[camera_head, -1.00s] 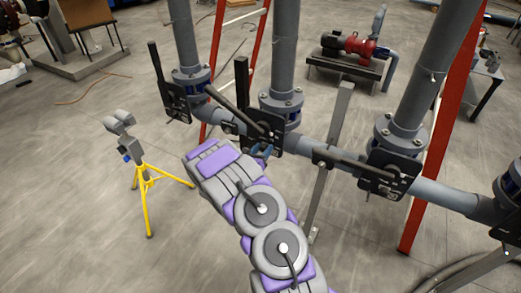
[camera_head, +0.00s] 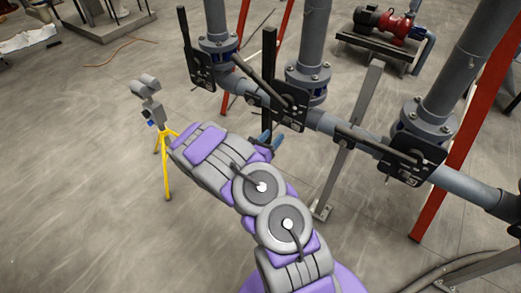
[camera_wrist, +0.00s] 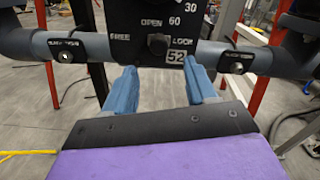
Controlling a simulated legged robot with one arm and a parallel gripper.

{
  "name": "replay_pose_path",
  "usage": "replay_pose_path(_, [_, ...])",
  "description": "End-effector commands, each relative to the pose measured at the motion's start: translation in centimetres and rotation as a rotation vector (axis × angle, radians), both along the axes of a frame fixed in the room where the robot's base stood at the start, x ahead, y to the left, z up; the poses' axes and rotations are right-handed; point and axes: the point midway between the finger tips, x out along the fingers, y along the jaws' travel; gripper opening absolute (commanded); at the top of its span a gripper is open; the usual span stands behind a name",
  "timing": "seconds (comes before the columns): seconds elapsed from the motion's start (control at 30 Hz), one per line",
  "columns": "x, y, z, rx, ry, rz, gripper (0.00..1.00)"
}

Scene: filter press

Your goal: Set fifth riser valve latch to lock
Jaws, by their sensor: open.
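In the wrist view a black valve plate (camera_wrist: 110,20) faces me, marked OPEN, FREE, LOCK, 60, 30 and a tag 52. A dark round latch knob (camera_wrist: 158,44) sits between FREE and LOCK; I cannot tell which way it is set. My gripper (camera_wrist: 160,68) is open, with its blue fingers spread left and right below the knob and nothing seen between them. In the head view the gripper (camera_head: 268,140) is partly hidden by my arm, just below the middle valve plate (camera_head: 290,106). I cannot tell whether the fingers touch the plate.
A grey horizontal pipe (camera_head: 338,127) joins several vertical risers with valves, including one at left (camera_head: 217,45) and one at right (camera_head: 420,135). A grey support post (camera_head: 350,130) and a red frame leg (camera_head: 445,180) stand close. A yellow tripod (camera_head: 165,150) stands left on open floor.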

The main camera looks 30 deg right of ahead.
Motion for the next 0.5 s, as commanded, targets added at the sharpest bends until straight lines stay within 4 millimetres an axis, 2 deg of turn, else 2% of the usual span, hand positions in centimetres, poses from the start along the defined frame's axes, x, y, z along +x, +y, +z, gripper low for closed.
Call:
replay_pose_path(0.03, [-0.3, 1.2, 0.0, -0.001, 0.004, 0.005, 0.56])
replay_pose_path(0.2, [-1.6, 4.2, 0.0, -0.002, 0.004, 0.005, 0.56])
replay_pose_path(0.5, [-2.8, 7.0, -0.1, 0.001, 0.001, 0.001, 0.56])
